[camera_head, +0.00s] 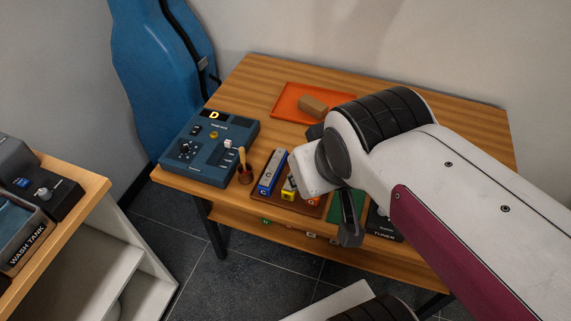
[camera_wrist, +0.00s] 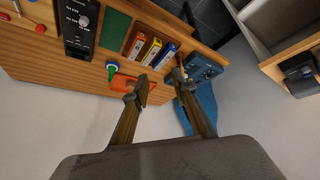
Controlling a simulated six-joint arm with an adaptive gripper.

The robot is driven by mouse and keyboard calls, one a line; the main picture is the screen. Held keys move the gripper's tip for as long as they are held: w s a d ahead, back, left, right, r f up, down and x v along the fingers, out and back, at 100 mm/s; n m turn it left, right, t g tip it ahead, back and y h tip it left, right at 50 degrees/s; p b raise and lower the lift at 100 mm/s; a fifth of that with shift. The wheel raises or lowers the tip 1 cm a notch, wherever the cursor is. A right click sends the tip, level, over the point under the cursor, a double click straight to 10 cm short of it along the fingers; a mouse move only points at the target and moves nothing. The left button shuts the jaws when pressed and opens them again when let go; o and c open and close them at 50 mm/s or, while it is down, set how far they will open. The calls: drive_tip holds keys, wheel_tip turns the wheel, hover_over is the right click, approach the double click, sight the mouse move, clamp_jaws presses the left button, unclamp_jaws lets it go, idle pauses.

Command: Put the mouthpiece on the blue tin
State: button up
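My gripper (camera_wrist: 161,86) is open, with its two fingers apart and nothing visible between them. In the head view my gripper (camera_head: 332,185) hangs over the wooden table, and my wrist covers part of the tabletop. A small round green-and-blue object (camera_wrist: 111,67) stands on the table beside the orange tray in the wrist view; it may be the blue tin, but I cannot tell. My wrist hides it in the head view. I cannot make out a mouthpiece for certain in either view.
A brown tray holds blue (camera_head: 272,172), yellow and orange boxes. A blue device (camera_head: 212,145), a brush in a cup (camera_head: 244,174), a green mat (camera_wrist: 115,30) and a black tuner (camera_wrist: 78,30) occupy the table.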

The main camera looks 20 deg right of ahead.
drive_tip(key=shift+g+y, duration=0.3)
drive_tip(key=shift+y, duration=0.2)
drive_tip(key=shift+s+a+f, duration=0.15)
drive_tip(key=shift+s+a, duration=0.7)
drive_tip(key=shift+s+a+f, duration=0.1)
drive_tip(key=shift+s+a, duration=0.7)
drive_tip(key=shift+s, duration=0.05)
